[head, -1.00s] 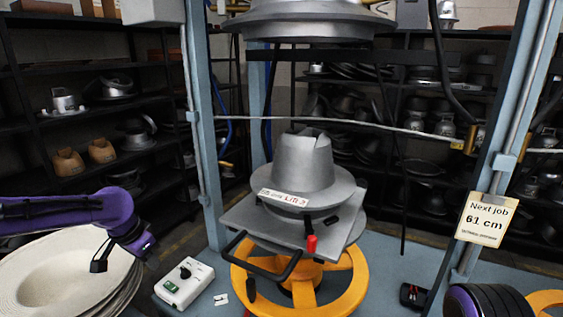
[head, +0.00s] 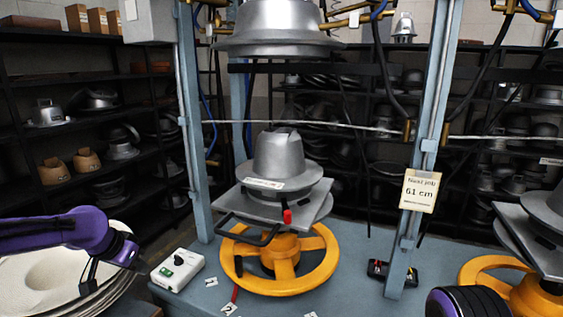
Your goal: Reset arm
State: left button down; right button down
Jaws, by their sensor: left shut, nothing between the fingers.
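My left arm comes in from the left, and my left gripper (head: 88,282) is over the stack of cream straw hats (head: 40,285) at the lower left. It is shut with nothing held. The hat press holds a grey metal hat form (head: 282,155) on a plate with a red-knobbed lever (head: 287,215). The upper metal die (head: 278,25) hangs above it. A dark ribbed round part, likely of my right arm (head: 468,304), shows at the lower right. My right gripper is not visible.
A white control box (head: 178,270) stands between the hats and the yellow handwheel (head: 325,265). A blue post with a "Next job 61 cm" card (head: 419,191) stands right of the press. A second press (head: 530,240) is at the right edge. Dark shelves (head: 60,80) hold several forms behind.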

pick_arm(q)
jog(key=w+d+f+n+t, duration=0.1)
jog(key=d+f+n+t, duration=0.3)
jog(key=d+n, duration=0.1)
jog(key=s+d+f+n+y+b, duration=0.1)
jog(key=s+f+n, duration=0.2)
jog(key=s+f, duration=0.35)
jog(key=s+d+f+n+y+b, duration=0.1)
jog(key=s+f+n, duration=0.15)
jog(key=f, duration=0.75)
jog(key=s+f+g+y, duration=0.1)
jog(key=s+f, duration=0.4)
jog(key=s, duration=0.5)
jog(key=s+a+f+g+y+b, duration=0.1)
jog(key=s+f+g, duration=0.2)
jog(key=s, duration=0.7)
jog(key=s+a+f+g+y+b, duration=0.1)
jog(key=s+f, duration=0.7)
jog(key=s, duration=0.2)
jog(key=shift+a+g, duration=0.15)
jog(key=shift+g, duration=0.25)
